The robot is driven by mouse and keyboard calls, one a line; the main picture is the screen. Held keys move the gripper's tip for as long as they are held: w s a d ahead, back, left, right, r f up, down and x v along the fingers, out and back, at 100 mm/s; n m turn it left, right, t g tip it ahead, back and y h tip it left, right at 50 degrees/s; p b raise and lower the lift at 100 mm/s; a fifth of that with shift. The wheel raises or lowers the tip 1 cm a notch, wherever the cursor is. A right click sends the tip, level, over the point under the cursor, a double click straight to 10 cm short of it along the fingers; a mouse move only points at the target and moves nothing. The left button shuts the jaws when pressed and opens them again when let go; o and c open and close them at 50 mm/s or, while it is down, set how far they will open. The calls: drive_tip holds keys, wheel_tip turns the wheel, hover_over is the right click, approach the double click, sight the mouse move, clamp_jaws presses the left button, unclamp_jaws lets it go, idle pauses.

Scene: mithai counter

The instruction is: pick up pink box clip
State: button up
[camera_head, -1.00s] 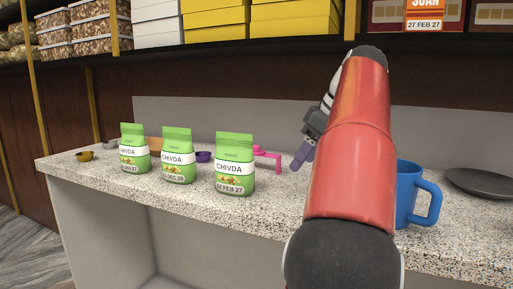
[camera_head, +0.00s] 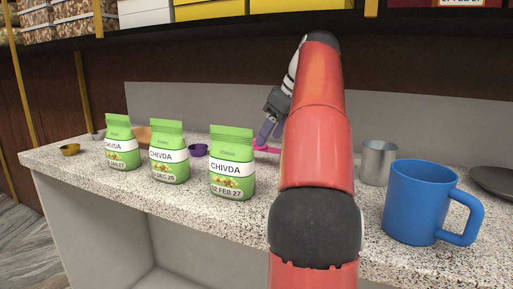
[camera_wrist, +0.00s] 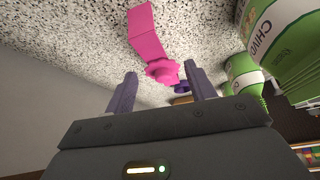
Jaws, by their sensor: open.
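The pink box clip (camera_wrist: 152,37) lies on the speckled counter, with a flat arm and a round knob-like end. In the wrist view it sits ahead of my gripper (camera_wrist: 158,88), its round end appearing between the line of the two fingertips. My gripper is open and nothing is between the fingers. In the head view only a small pink part of the clip (camera_head: 262,149) shows, behind the right chivda packet; my arm and gripper (camera_head: 266,133) hide the rest.
Several green chivda packets (camera_head: 232,165) stand left of the arm. A blue mug (camera_head: 415,203), a metal cup (camera_head: 377,162) and a dark plate (camera_head: 496,181) stand to the right. A purple bowl (camera_head: 198,150) is behind the packets. A back panel and shelf (camera_head: 230,17) bound the counter.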

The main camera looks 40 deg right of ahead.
sight(257, 147)
drive_tip(key=shift+w+a, duration=0.2)
drive_tip(key=shift+w, duration=0.35)
drive_tip(key=shift+w+x, duration=0.15)
drive_tip(key=shift+x, duration=1.2)
drive_tip(key=shift+w+x, duration=0.2)
drive_tip(key=shift+x, duration=1.15)
drive_tip(key=shift+a+r, duration=0.1)
drive_tip(key=shift+r, duration=0.1)
drive_tip(key=shift+c, duration=0.4)
drive_tip(key=c, duration=1)
